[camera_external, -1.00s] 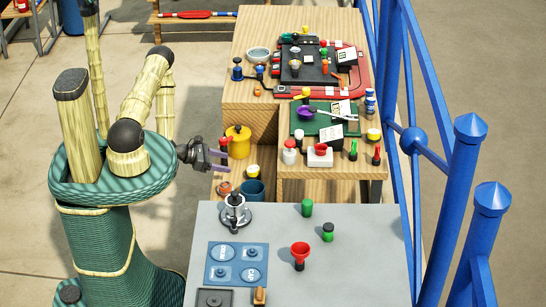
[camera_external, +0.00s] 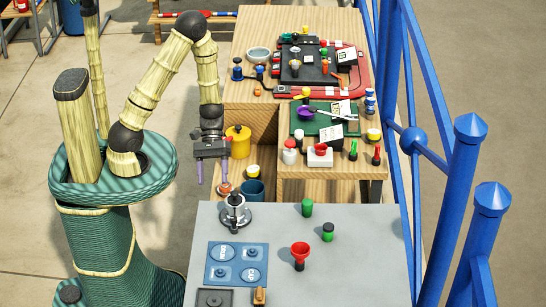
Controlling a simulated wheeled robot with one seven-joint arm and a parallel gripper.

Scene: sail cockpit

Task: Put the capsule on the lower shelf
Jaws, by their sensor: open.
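My gripper (camera_external: 212,178) is open and empty, pointing down at the left edge of the lower wooden shelf (camera_external: 265,153). Its purple fingers hang above a small orange-brown round item (camera_external: 224,187), and I cannot tell whether they touch it. On this lower level stand a yellow canister (camera_external: 238,142), a blue mug (camera_external: 253,191) and a small yellow-topped jar (camera_external: 253,171). I cannot tell for sure which thing is the capsule.
The upper wooden tops hold a red tray (camera_external: 361,88), a green mat (camera_external: 311,112) and several small bottles. Blue railings (camera_external: 455,215) stand at the right.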

